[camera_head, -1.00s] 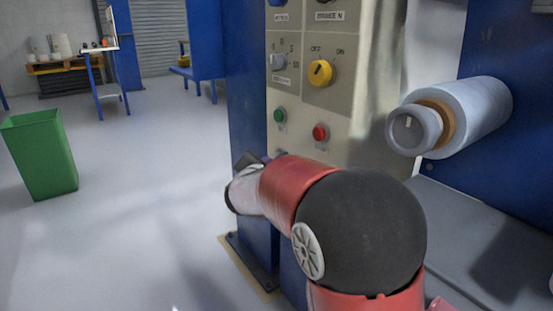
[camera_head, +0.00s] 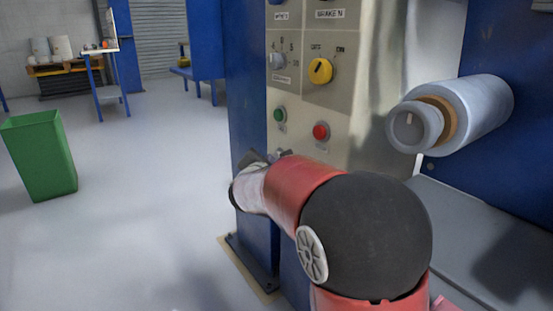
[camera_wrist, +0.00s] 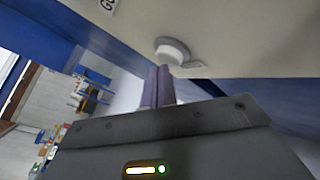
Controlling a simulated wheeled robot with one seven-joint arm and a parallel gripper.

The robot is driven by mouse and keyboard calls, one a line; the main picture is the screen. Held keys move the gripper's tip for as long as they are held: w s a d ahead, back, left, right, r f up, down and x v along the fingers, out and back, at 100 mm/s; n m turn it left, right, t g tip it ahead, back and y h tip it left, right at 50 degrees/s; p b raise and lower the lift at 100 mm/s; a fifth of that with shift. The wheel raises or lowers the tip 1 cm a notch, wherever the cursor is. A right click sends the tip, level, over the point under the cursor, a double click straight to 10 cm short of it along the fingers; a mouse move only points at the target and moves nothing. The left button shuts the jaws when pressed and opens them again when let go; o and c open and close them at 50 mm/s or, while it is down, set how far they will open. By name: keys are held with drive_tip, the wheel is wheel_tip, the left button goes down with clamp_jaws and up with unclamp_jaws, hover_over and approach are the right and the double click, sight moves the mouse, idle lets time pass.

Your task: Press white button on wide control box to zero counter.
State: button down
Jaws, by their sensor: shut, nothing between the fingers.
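The wide control box (camera_head: 350,125) is a beige panel on a blue machine post in the head view. In the wrist view its face (camera_wrist: 250,35) fills the top. A round white button (camera_wrist: 172,48) sticks out of that face. My gripper (camera_wrist: 160,72) is shut and empty, and its fingertips are close to the button's near edge. I cannot tell whether they touch it. In the head view my arm hides the white button and most of my gripper.
The box also bears a green button (camera_head: 279,115), a red button (camera_head: 321,131) and a yellow knob (camera_head: 320,70). A film roller (camera_head: 470,110) juts out at right. A green bin (camera_head: 40,155) stands on the open floor at left.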

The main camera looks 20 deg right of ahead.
drive_tip(key=shift+w+d+b, duration=0.15)
drive_tip(key=shift+d+b, duration=0.15)
drive_tip(key=shift+d, duration=0.15)
idle(0.5)
drive_tip(key=shift+a, duration=0.1)
drive_tip(key=shift+s+a, duration=0.3)
drive_tip(key=shift+a, duration=0.45)
drive_tip(key=shift+a, duration=0.1)
drive_tip(key=a, duration=0.1)
drive_tip(key=s+a, duration=0.1)
drive_tip(key=a, duration=0.2)
drive_tip(key=shift+s+a, duration=0.3)
idle(0.4)
